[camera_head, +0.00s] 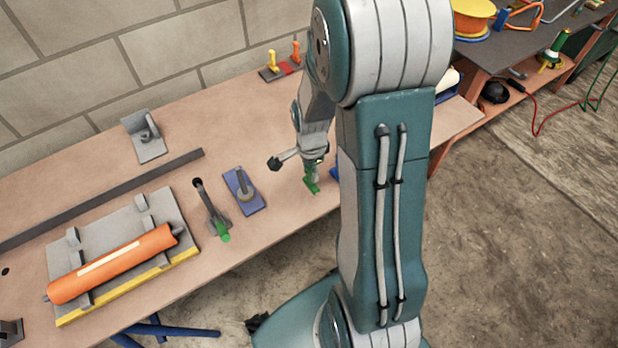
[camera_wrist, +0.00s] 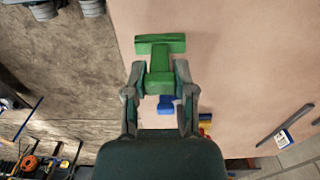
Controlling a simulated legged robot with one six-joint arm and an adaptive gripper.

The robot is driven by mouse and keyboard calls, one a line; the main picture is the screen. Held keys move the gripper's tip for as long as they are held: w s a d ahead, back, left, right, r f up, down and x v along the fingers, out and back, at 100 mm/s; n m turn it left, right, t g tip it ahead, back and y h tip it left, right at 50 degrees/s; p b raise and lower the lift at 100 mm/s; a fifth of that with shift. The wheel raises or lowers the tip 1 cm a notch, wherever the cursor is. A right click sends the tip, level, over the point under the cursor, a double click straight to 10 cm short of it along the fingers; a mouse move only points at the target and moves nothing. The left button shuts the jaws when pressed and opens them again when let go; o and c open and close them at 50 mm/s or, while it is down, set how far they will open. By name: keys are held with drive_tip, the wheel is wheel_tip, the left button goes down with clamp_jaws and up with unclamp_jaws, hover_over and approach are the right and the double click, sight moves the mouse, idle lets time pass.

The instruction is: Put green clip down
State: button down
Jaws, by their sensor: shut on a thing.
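The green clip (camera_wrist: 160,64) is held between the two fingers of my gripper (camera_wrist: 159,90) in the wrist view. Its wider bar points away from the gripper. In the head view the green clip (camera_head: 311,184) shows under my gripper (camera_head: 314,172), close to the front edge of the wooden table (camera_head: 275,105). I cannot tell for sure whether the clip touches the table top. My arm hides part of the table to the right of the clip.
A blue plate with a grey post (camera_head: 244,190) lies left of my gripper. A grey tool with a green tip (camera_head: 215,215) and an orange cylinder (camera_head: 115,262) on a grey base are further left. A blue object (camera_wrist: 168,104) shows behind the clip. Bare table lies behind my gripper.

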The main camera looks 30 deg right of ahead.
sight(308, 184)
drive_tip(key=shift+w+a+f, duration=0.15)
drive_tip(key=shift+a+f, duration=0.1)
drive_tip(key=shift+f, duration=0.15)
drive_tip(key=f, duration=0.3)
drive_tip(key=shift+a, duration=0.2)
drive_tip(key=shift+d+r, duration=0.1)
drive_tip(key=shift+c, duration=2.2)
unclamp_jaws()
